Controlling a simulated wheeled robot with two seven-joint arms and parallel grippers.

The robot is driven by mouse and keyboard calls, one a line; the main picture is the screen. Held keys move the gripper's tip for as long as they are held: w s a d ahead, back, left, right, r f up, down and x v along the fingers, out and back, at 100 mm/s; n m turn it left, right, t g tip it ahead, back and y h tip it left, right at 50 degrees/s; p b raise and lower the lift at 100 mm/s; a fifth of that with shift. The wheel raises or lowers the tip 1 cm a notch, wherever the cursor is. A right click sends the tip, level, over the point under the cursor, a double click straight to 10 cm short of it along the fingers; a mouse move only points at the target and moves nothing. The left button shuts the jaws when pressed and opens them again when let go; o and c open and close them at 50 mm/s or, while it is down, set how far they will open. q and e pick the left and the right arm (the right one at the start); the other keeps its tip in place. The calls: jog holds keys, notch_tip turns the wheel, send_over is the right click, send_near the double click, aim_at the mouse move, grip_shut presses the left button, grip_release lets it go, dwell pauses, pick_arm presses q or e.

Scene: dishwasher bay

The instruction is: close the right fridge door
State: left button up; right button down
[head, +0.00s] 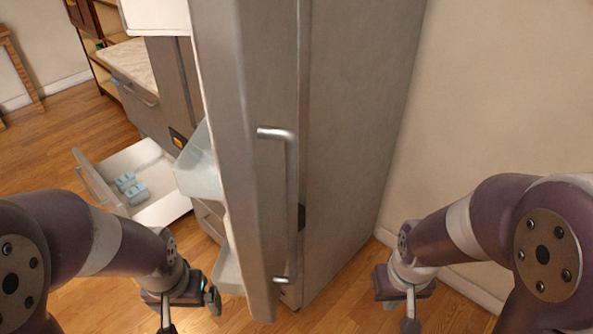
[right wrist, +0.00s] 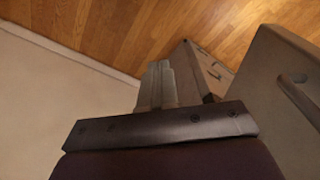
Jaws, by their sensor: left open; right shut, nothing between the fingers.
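The right fridge door (head: 235,150) stands open in the head view, swung toward me. Its edge and outer face with a long vertical handle (head: 292,190) face me, and pale door bins (head: 200,165) show on its inner side at the left. My left gripper (head: 188,315) is open, low and left of the door, apart from it; its fingers are partly cut off by the frame's lower edge. My right gripper (head: 410,325) is low and right of the fridge, empty; its closed fingers show in the right wrist view (right wrist: 158,85), with a grey panel bearing a handle (right wrist: 280,100) to their right.
The fridge's grey side (head: 350,130) stands close to the wall (head: 490,90) on the right. A pulled-out white drawer (head: 160,205) with light blue items lies low on the left. Wooden floor (head: 350,310) is clear between the door and my right gripper.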

jog(key=w+d+r+n+t+h+p, duration=0.1)
jog(key=w+d+r+n+p, duration=0.1)
jog(key=w+d+r+p, duration=0.3)
jog(key=w+d+r+n+t+h+p, duration=0.1)
jog(key=w+d+r+p, duration=0.1)
jog(key=r+p, duration=0.5)
jog(key=w+a+r+n+t+y+p, duration=0.2)
jog(key=w+a+r+n+y+p, duration=0.1)
jog(key=w+a+r+y+p, duration=0.15)
jog(key=s+a+g+y+b, duration=0.1)
jog(key=s+a+g+y, duration=0.3)
jog(key=a, duration=0.4)
pick_arm(q)
notch_tip(320, 180, up, 15)
jog(key=b, duration=0.3)
pick_arm(e)
jog(key=a+f, duration=0.7)
jog(key=a, duration=0.2)
jog(key=shift+f+t+y, duration=0.35)
jog(key=shift+t, duration=0.05)
